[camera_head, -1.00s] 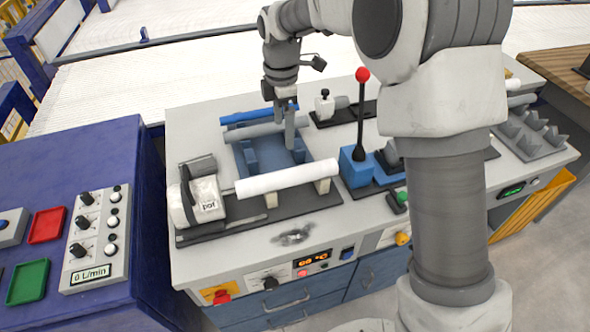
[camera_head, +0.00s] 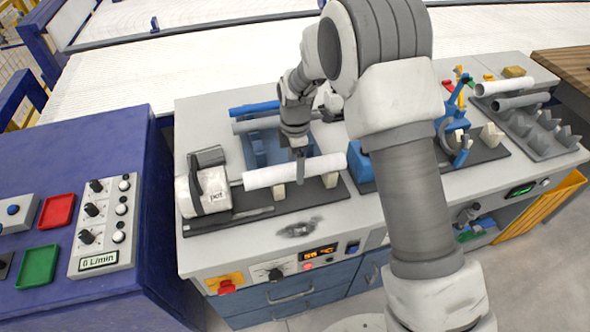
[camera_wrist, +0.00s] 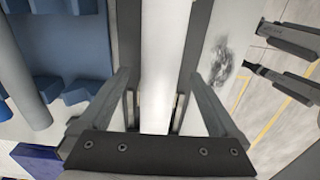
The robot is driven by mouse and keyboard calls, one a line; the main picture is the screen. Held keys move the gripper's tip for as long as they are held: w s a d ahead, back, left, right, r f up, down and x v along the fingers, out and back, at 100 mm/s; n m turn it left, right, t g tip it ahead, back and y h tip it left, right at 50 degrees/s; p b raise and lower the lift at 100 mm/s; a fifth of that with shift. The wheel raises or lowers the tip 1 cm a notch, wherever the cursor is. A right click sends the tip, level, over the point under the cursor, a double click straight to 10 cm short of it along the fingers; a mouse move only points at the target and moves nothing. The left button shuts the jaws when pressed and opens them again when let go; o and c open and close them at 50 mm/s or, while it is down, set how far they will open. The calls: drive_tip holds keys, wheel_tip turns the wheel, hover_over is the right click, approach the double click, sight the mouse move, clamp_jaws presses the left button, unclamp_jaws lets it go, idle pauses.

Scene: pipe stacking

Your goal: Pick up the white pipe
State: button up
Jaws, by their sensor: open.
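The white pipe (camera_head: 262,176) lies level at the front of the bench. Its left end meets the rod of a white and grey machine, and short beige supports stand below it. My gripper (camera_head: 300,170) is directly over the right half of the pipe, pointing down. In the wrist view, the white pipe (camera_wrist: 164,60) runs between the two open fingers of my gripper (camera_wrist: 155,105). I cannot tell whether either finger touches it. Another white pipe (camera_head: 505,87) lies on the rack at the far right.
Behind the gripper, a blue cradle (camera_head: 258,145) holds a grey pipe (camera_head: 262,124), with a blue pipe (camera_head: 252,108) behind it. The white and grey machine (camera_head: 203,190) stands left of the pipe. A blue block (camera_head: 360,162) stands close to its right end.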

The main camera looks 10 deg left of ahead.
drive_tip(key=shift+f, duration=0.9)
drive_tip(key=shift+c, duration=0.3)
clamp_jaws()
drive_tip(key=shift+r, duration=0.2)
